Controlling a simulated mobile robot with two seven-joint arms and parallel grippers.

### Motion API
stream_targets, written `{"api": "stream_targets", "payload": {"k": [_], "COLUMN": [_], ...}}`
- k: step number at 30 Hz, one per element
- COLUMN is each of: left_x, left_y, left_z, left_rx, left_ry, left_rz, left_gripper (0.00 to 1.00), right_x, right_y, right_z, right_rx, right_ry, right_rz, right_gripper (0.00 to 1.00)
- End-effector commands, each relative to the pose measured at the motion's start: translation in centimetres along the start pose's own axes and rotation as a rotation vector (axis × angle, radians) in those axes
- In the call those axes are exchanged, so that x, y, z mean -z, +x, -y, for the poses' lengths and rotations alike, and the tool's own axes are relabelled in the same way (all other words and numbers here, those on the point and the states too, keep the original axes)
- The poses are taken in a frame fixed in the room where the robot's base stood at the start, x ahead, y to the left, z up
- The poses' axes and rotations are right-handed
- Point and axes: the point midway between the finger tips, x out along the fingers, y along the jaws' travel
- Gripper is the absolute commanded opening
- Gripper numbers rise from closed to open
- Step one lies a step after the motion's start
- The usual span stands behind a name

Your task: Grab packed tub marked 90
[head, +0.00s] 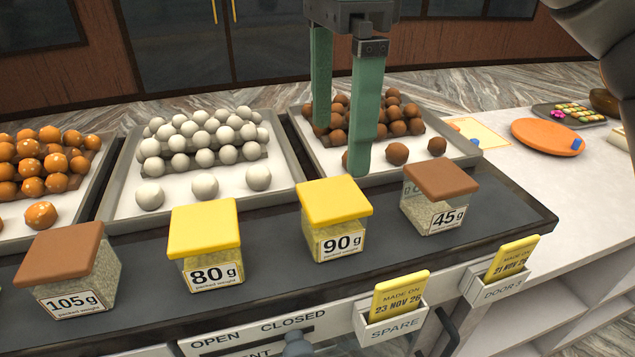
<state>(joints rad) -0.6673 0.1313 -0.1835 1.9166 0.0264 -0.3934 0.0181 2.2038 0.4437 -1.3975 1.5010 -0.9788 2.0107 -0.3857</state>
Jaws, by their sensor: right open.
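The tub marked 90 g (336,240) is clear-sided with a yellow lid and stands upright on the dark front ledge of the counter. My right gripper (340,148) hangs down from the top of the head view with two green fingers. Its fingers are apart and nothing is between them. The fingers are above and behind the 90 g tub, in front of the tray of brown sweets, and appear apart from the tub. My left gripper is not in view.
Beside it stand the yellow-lidded 80 g tub (207,262) and the brown-lidded 45 g tub (436,212); the brown-lidded 105 g tub (71,285) is further left. Trays of white sweets (120,206) and brown sweets (454,150) lie behind. An orange disc (545,137) lies at right.

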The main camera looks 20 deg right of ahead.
Motion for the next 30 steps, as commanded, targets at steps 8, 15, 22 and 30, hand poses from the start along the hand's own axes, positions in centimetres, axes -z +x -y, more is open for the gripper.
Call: {"api": "stream_targets", "payload": {"k": [8,15,22,30], "left_x": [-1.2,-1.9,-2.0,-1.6], "left_y": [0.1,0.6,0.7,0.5], "left_z": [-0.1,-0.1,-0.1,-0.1], "left_rx": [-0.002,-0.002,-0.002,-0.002], "left_ry": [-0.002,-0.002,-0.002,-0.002], "left_rz": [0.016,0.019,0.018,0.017], "left_gripper": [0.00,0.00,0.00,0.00], "right_x": [0.0,0.0,-0.1,-0.1], "right_y": [3.5,6.9,8.3,11.9], "right_z": [0.0,0.0,0.1,0.4], "right_rx": [-0.006,-0.003,-0.004,-0.002], "right_ry": [-0.003,-0.001,-0.001,0.001], "right_rz": [0.001,0.001,0.001,0.000], "right_gripper": [1.00,1.00,1.00,1.00]}}
